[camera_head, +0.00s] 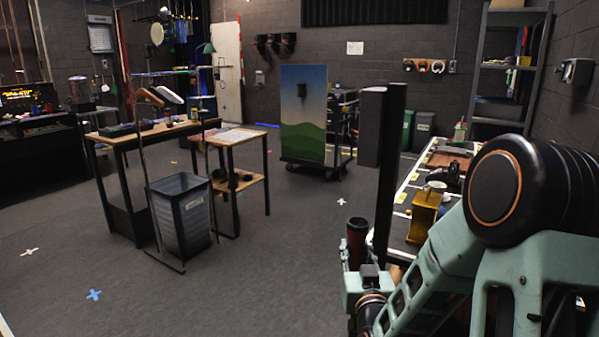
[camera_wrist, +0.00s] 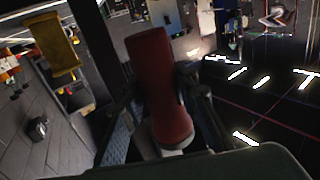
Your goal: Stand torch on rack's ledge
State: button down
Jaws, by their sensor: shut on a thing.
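The torch is a dark red cylinder (camera_head: 356,238); in the head view it stands up out of my gripper (camera_head: 360,272) at the lower middle right. In the wrist view the red torch (camera_wrist: 153,78) is between the fingers of my gripper (camera_wrist: 160,92), which is shut on it; its near end has a pale rim. It is held in the air. A grey shelf rack (camera_head: 479,62) with several ledges stands against the back wall at right, well beyond my gripper. I cannot tell whether this is the task's rack.
A long table (camera_head: 408,190) with a yellow box (camera_head: 423,216) and other items runs along the right, beside my arm. A black post (camera_head: 390,165) rises close by. A wooden table (camera_head: 112,137), small stand (camera_head: 251,134) and grey bin (camera_head: 180,215) are left. Middle floor is clear.

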notch_tip(320, 180, up, 21)
jog(key=p, duration=1.9)
jog(key=shift+r+p, duration=0.2)
jog(key=shift+p, duration=0.15)
jog(key=shift+a, duration=0.1)
